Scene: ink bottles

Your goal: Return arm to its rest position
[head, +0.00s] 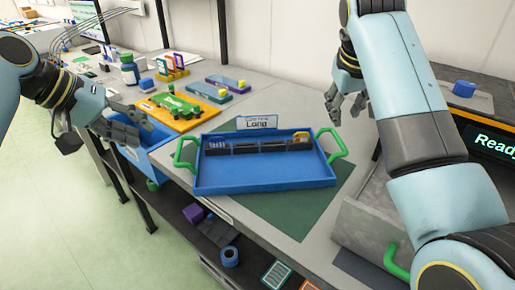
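In the head view my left gripper (125,125) reaches in from the left, over the counter's front edge and beside a blue bin (152,162). Its fingers look apart, and I see nothing between them. My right gripper (345,103) hangs above the counter, behind and to the right of the blue tray. Its fingers are spread and empty. The blue tray (265,180) with green handles lies on a dark green mat (300,218) and holds a long dark item (258,147) along its back. A sign reading "Long" (258,123) stands behind it. I cannot make out any ink bottle for certain.
An orange tray (207,118) with a green object stands left of the blue tray. A dark green bottle with a white label (129,70) stands further back. A grey machine with a "Ready" screen (492,142) is at right. Shelves below the counter hold a blue roll (229,257).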

